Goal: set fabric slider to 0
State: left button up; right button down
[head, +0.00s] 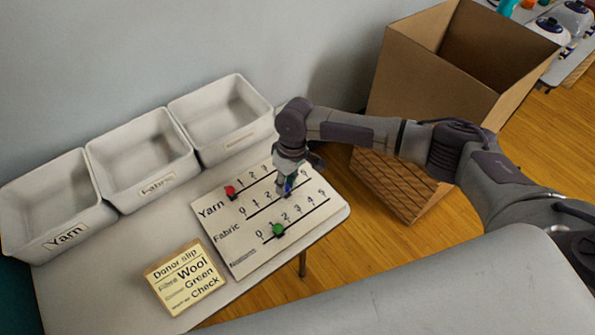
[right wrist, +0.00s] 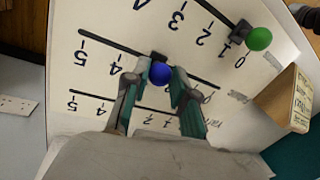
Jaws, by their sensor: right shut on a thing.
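The slider board (head: 238,262) lies on the table with three rows, each numbered up to 5. The fabric row is the middle one. Its blue knob (head: 289,186) stands at about 3, though the gripper partly hides the numbers there. My right gripper (head: 287,178) reaches down over the board and is shut on this knob. In the right wrist view, the blue knob (right wrist: 160,73) shows between the two fingers. The red knob (head: 230,192) is at the low end of the yarn row. The green knob (head: 278,230) is near 1 on the third row. My left gripper is out of view.
Three empty-looking white bins (head: 160,205) stand along the wall, left of and behind the board. A donor slip block (head: 186,277) sits left of the board. A large open cardboard box (head: 425,100) stands on the floor, behind my right arm.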

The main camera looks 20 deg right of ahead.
jog(key=s+a+p, duration=0.1)
jog(key=a, duration=0.2)
jog(key=s+a+p, duration=0.1)
jog(key=a, duration=0.3)
jog(key=s+a+p, duration=0.1)
jog(key=s+a, duration=0.1)
jog(key=a, duration=0.1)
jog(key=shift+a+r, duration=0.1)
jog(key=shift+a, duration=0.2)
jog(key=shift+s+a, duration=0.1)
jog(key=shift+a, duration=0.4)
jog(key=c, duration=1)
grip_release()
jog(key=shift+a, duration=0.1)
jog(key=shift+o, duration=0.2)
notch_tip(320, 180, up, 12)
jog(key=w+d, duration=0.1)
jog(key=d, duration=0.1)
jog(key=shift+f, duration=0.2)
